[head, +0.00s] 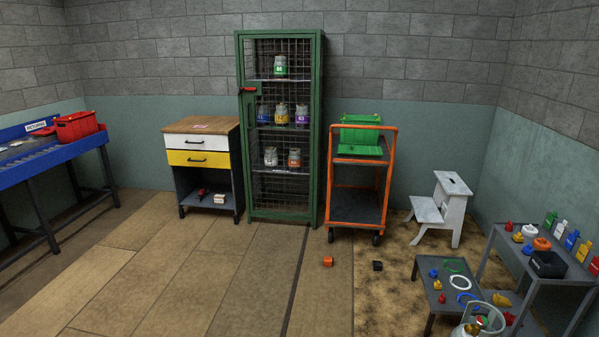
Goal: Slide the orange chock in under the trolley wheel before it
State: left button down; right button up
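The orange chock (327,261) lies on the wooden floor in front of the orange-framed trolley (362,223), apart from it. The trolley's front left wheel (331,236) is just behind the chock, with a strip of bare floor between them. The front right wheel (376,240) also shows. A green crate (361,141) is on the trolley's upper shelf. Neither of my grippers is in the head view.
A black block (377,266) lies right of the orange chock on a stained floor patch. A green mesh cabinet (247,140) stands left of the trolley, a grey step stool (447,207) right. A low table (430,301) is front right. The left floor is clear.

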aim_at(328, 260)
jog(key=i+u, duration=0.1)
jog(key=i, duration=2.05)
